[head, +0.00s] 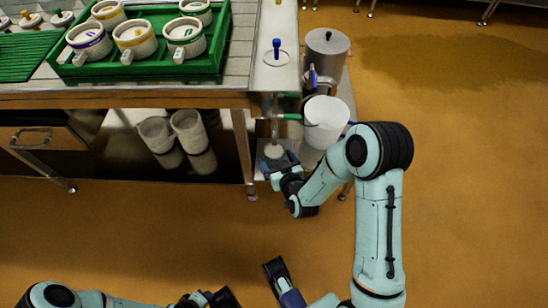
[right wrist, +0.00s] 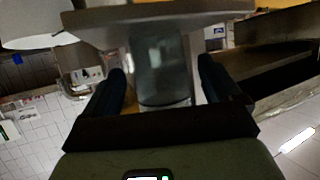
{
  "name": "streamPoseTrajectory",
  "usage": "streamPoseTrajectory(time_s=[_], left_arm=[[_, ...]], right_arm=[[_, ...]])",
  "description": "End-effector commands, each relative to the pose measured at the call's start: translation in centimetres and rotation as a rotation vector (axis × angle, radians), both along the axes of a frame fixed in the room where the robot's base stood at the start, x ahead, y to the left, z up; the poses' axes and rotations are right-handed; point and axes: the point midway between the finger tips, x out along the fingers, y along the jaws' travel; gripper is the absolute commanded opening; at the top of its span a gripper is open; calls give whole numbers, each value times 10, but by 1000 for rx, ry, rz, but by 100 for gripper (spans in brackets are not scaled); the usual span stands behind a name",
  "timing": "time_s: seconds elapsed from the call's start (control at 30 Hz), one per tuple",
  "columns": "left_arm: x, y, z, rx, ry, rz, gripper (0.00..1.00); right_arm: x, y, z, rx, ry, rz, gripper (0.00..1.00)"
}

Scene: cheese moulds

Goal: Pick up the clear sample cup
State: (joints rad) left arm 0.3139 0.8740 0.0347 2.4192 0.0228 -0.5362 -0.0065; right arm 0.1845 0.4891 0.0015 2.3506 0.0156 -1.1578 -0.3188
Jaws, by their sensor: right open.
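The clear sample cup (right wrist: 160,65) shows in the right wrist view as a see-through cylinder between the two fingers. A pale round shape (head: 273,151) at the right fingertips in the head view looks like the same cup from above. My right gripper (head: 276,164) is open around it, beside the table's front right corner. The right wrist view shows its dark fingers (right wrist: 162,88) on both sides, with gaps to the cup. Dark parts of my left gripper (head: 215,298) show at the bottom edge of the head view, cut off.
A white bucket (head: 325,122) and a steel pot (head: 326,52) stand close behind my right wrist. A green crate (head: 218,65) with several moulds is on the table. Tall grey containers (head: 190,130) stand under it. The floor (head: 470,190) at right is clear.

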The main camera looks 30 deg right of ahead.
Motion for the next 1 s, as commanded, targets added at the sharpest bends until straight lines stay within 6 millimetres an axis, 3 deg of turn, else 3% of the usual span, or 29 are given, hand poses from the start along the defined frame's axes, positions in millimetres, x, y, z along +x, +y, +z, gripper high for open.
streamPoseTrajectory(time_s=[0.2, 0.43, 0.63, 1.0], left_arm=[[6, 3, -5, 9, -16, 7, 44], [6, 3, -5, 9, -16, 7, 44], [6, 3, -5, 8, -16, 7, 44], [6, 3, -5, 7, -15, 7, 44]], right_arm=[[21, -4, -10, 0, 1, -1, 91], [22, -4, -10, 0, 1, 0, 91], [22, -3, -10, 0, 1, 0, 27], [22, -3, -8, 0, -1, 0, 27]])
